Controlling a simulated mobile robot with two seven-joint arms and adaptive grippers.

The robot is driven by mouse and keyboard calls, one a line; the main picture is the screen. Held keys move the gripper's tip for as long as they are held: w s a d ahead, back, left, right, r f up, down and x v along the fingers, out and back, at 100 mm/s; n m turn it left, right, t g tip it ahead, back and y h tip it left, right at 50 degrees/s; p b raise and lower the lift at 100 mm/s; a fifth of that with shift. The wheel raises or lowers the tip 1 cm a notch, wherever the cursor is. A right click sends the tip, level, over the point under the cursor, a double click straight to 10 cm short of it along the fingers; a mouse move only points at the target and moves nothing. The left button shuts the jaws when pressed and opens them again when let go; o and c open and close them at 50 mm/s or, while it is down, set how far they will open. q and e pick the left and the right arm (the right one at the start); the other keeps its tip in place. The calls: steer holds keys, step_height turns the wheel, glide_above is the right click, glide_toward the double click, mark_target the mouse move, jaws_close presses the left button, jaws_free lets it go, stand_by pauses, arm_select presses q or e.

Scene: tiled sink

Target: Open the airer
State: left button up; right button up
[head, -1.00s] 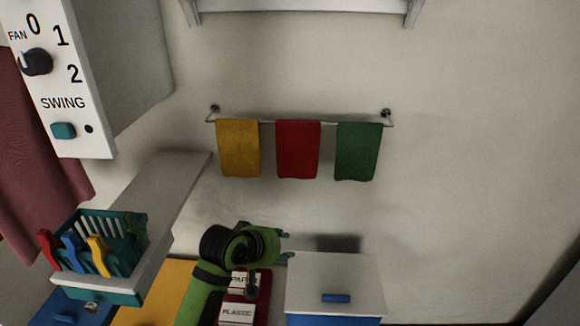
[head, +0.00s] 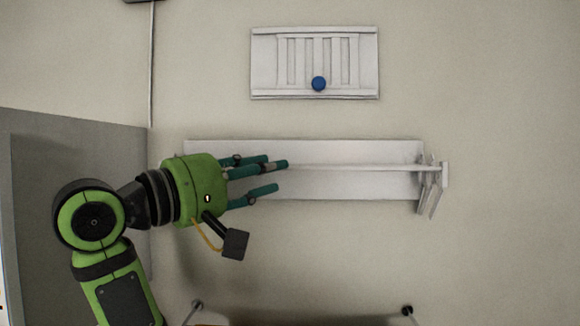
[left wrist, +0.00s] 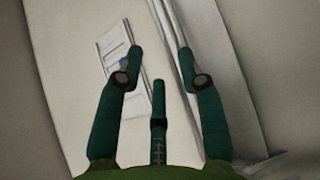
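A long white wall unit (head: 345,185) with a thin front rail (head: 350,168) and folded slats (head: 430,188) at its right end looks like the airer. It lies close to the wall in the head view. My left gripper (head: 275,176) is in front of its left part, with teal fingers spread and nothing between them. The fingers cover part of the unit, and I cannot tell whether they touch the rail. The left wrist view shows the open fingers (left wrist: 160,60), with the white unit (left wrist: 178,65) running behind the right finger. My right gripper is not in view.
A white slatted panel (head: 340,92) with a blue knob (head: 319,84) is on the wall above the unit. A grey cabinet side (head: 50,160) stands at left, behind my arm. The wall at right is clear.

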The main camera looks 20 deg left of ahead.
mark_target(291, 167)
arm_select(q)
steer(key=p+x, duration=0.2)
steer(key=x, duration=0.3)
steer(key=shift+w+d, duration=0.15)
steer(key=shift+w, duration=0.2)
jaws_close()
